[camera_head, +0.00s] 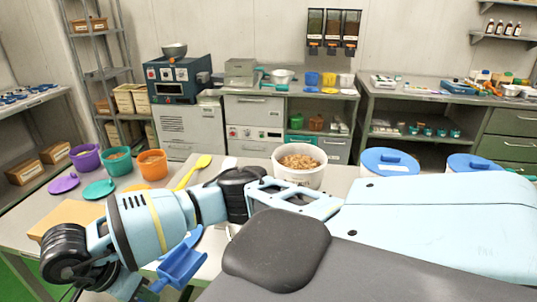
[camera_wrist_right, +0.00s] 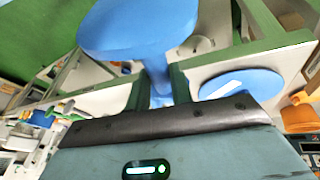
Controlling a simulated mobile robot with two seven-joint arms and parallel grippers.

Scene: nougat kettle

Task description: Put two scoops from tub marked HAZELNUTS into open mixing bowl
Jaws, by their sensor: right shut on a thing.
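My right gripper (camera_wrist_right: 157,88) is shut on the handle of a blue scoop (camera_head: 181,262), at the lower left of the head view. The scoop also shows in the right wrist view (camera_wrist_right: 135,30). I cannot tell whether anything is in it. A white tub (camera_head: 299,178) of brown nut-like pieces stands open on the table, behind my arm. I can read no HAZELNUTS mark on any tub. Purple (camera_head: 86,158), teal (camera_head: 117,162) and orange (camera_head: 153,165) containers stand open at the left. I cannot tell which thing is the mixing bowl. My left gripper is not in view.
Two blue-lidded tubs (camera_head: 388,161) (camera_head: 471,165) stand at the right of the table. Loose purple (camera_head: 64,184) and teal (camera_head: 98,190) lids, a yellow spoon (camera_head: 203,162) and a tan board (camera_head: 70,216) lie at the left. My arm hides much of the table.

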